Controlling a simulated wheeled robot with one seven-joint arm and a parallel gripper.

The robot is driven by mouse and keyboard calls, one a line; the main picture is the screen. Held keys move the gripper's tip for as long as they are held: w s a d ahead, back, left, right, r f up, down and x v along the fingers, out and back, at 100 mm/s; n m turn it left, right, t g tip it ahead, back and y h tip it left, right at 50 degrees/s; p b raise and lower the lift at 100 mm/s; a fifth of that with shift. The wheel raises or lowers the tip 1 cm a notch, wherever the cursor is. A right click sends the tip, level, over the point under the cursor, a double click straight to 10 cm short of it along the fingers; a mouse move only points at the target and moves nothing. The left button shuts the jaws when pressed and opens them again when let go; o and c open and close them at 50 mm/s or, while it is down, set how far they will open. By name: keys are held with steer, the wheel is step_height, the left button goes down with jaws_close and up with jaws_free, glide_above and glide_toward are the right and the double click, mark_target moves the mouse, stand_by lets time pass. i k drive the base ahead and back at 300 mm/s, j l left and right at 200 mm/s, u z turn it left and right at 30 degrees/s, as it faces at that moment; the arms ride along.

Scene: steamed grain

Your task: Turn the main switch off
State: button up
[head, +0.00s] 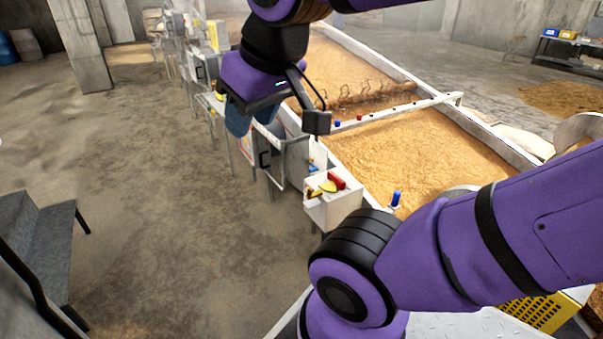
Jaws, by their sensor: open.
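A white control box (334,205) stands at the near left side of the grain bed, with a red part (336,180) and a yellow part (327,186) on its top. These may belong to the main switch, but I cannot tell which part it is or its position. My gripper (238,122) hangs from my purple arm at upper centre, above and left of this box and apart from it. It is open, seen partly from behind, with its fingertips pointing down; I see nothing held in it.
A long trough of grain (415,145) with white rails runs along the right. A grey cabinet (285,155) stands left of the control box, and more machine boxes line the trough's left side. The concrete floor (165,205) between is clear.

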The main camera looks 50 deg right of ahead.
mark_target(329, 187)
steer(key=i+z, duration=0.1)
steer(key=z, duration=0.35)
steer(key=i+z, duration=0.15)
steer(key=z, duration=0.25)
steer(key=i+j+z, duration=0.2)
steer(key=i, duration=0.3)
steer(key=i+j+z, duration=0.2)
steer(key=i, duration=0.25)
steer(key=i+j+z, duration=0.15)
steer(key=i+j, duration=0.2)
steer(key=i, duration=0.1)
